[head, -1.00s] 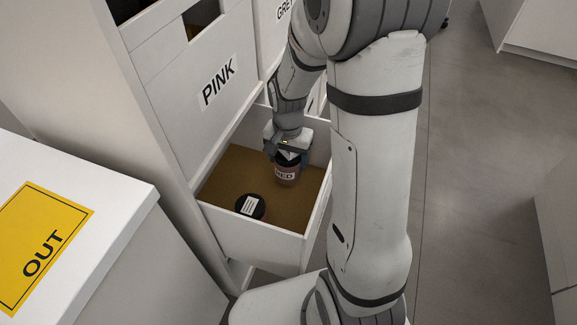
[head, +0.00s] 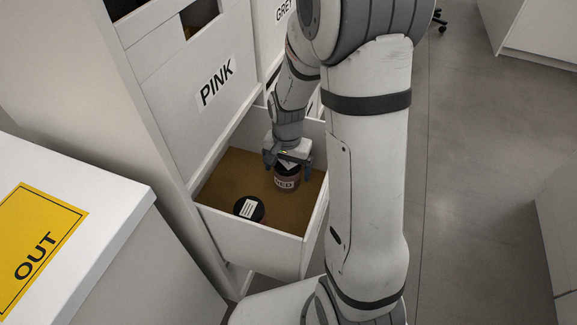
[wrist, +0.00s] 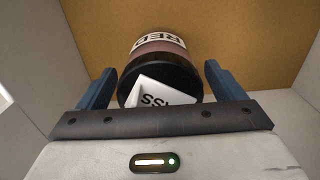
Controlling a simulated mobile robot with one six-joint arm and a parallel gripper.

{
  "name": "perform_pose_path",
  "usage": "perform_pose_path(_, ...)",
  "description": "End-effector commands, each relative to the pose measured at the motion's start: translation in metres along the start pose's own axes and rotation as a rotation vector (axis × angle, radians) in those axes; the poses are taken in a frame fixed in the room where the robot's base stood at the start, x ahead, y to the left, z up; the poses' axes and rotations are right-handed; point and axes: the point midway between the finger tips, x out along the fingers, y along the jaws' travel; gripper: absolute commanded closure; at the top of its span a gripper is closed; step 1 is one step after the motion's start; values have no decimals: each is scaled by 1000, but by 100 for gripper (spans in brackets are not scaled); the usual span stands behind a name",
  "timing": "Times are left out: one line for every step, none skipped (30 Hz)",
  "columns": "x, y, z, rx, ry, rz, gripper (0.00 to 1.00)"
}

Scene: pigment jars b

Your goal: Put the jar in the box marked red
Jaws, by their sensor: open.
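The jar (head: 286,181) has a label reading RED, a reddish body and a dark lid with a white tag. It stands in an open, pulled-out drawer box (head: 255,238) with a brown floor; no front label on this drawer is readable from here. In the wrist view the jar (wrist: 160,50) lies between the fingers, its lid toward the gripper. My gripper (head: 288,164) is open above and around the jar's top, with blue fingers on either side. In the wrist view the gripper (wrist: 160,88) shows gaps between its fingers and the jar.
A second dark-lidded jar (head: 249,209) with a white label stands near the drawer's front. A closed drawer marked PINK (head: 216,83) is above, with one marked GREY (head: 283,10) beside it. A white surface with a yellow OUT sign (head: 35,240) is at left.

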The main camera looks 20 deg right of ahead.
Motion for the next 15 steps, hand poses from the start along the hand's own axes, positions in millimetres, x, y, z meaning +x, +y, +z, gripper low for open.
perform_pose_path(-1, 0, 0, 0, 0, 0, 11)
perform_pose_path(-2, 0, 0, 0, 0, 0, 11)
perform_pose_path(-5, 0, 0, 0, 1, 0, 11)
perform_pose_path(-7, 0, 0, 1, 1, -1, 11)
perform_pose_path(-11, 0, 0, 1, 2, -1, 11)
perform_pose_path(-17, 0, -1, 1, 2, -1, 11)
perform_pose_path(-23, 0, -1, 1, 3, -2, 11)
perform_pose_path(-29, 0, -1, 1, 3, -3, 11)
perform_pose_path(-37, 0, -1, 1, 3, -2, 11)
perform_pose_path(-44, 0, -1, 1, 4, -3, 11)
perform_pose_path(-51, 0, -1, 1, 4, -3, 11)
perform_pose_path(-60, 0, -1, 1, 4, -3, 11)
perform_pose_path(-68, 0, -1, 1, 4, -3, 11)
perform_pose_path(-74, 0, -1, 1, 4, -3, 11)
perform_pose_path(-82, 0, -1, 1, 4, -3, 11)
